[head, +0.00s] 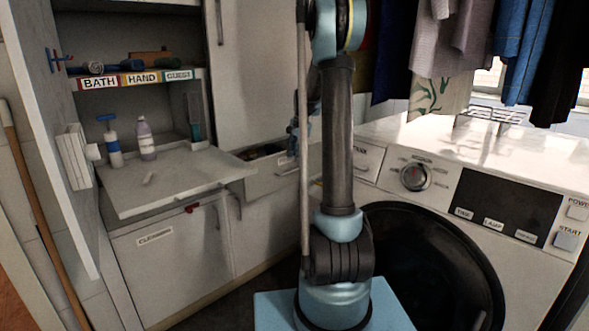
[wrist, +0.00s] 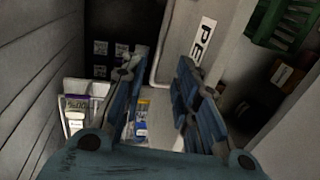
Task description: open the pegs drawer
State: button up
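In the wrist view, a pale drawer front carries a white label (wrist: 204,40) reading "PE", with the rest hidden by my finger. A pale handle-like bar (wrist: 165,38) runs along the front. My gripper (wrist: 160,64) is open, its two blue fingers apart on either side of the bar; contact cannot be told. In the head view, a drawer (head: 268,184) stands partly pulled out beside my arm, with small things showing inside. Its label is not readable there. My gripper is mostly hidden behind my arm in that view.
A fold-down shelf (head: 165,183) juts out left of the drawer, above a cabinet labelled "CLEANING". A washing machine (head: 470,195) stands right, with clothes (head: 465,40) hanging above. In the wrist view, a green basket (wrist: 287,18) and several packets (wrist: 82,107) lie near my fingers.

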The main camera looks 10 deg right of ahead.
aim_at(294, 166)
jog(key=f, duration=0.4)
jog(key=w+f, duration=0.1)
jog(key=f, duration=0.1)
jog(key=shift+a+f, duration=0.25)
jog(key=shift+a, duration=0.15)
grip_shut()
